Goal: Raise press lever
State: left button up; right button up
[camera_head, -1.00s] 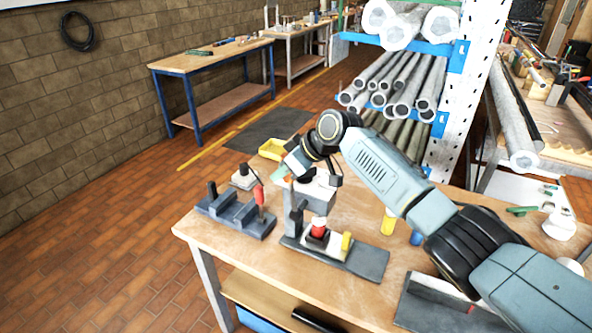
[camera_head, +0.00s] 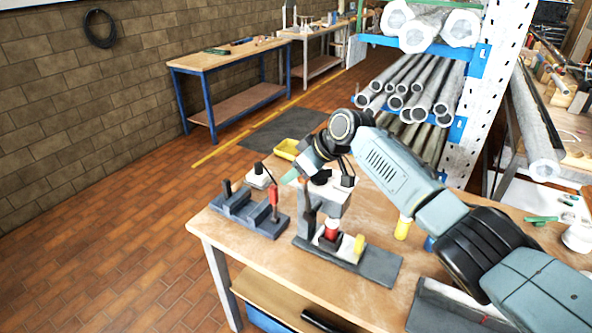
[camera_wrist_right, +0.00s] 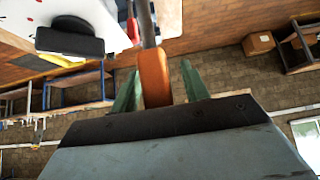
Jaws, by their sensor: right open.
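The press (camera_head: 334,199) stands on the bench, with a dark upright, a pale head and a dark base plate. A red-and-white part (camera_head: 331,231) and a yellow block (camera_head: 359,244) sit on its base. My right gripper (camera_head: 291,175) is at the press head's upper left side, its green fingers partly seen. In the right wrist view, the lever's orange grip (camera_wrist_right: 154,78) on a grey rod lies between the two open green fingers of my right gripper (camera_wrist_right: 160,85). Visible gaps show beside the grip. The lever is not clear in the head view. My left gripper is out of view.
A dark fixture with a red handle (camera_head: 249,215) stands left of the press. A yellow tray (camera_head: 287,149) lies behind, and a yellow bottle (camera_head: 403,228) stands to the right. A rack of pipes (camera_head: 425,85) rises behind my right arm. The bench's front left corner is clear.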

jog(key=shift+d+r, duration=0.1)
jog(key=shift+d, duration=0.05)
jog(key=b+v, duration=0.1)
jog(key=v, duration=1.2)
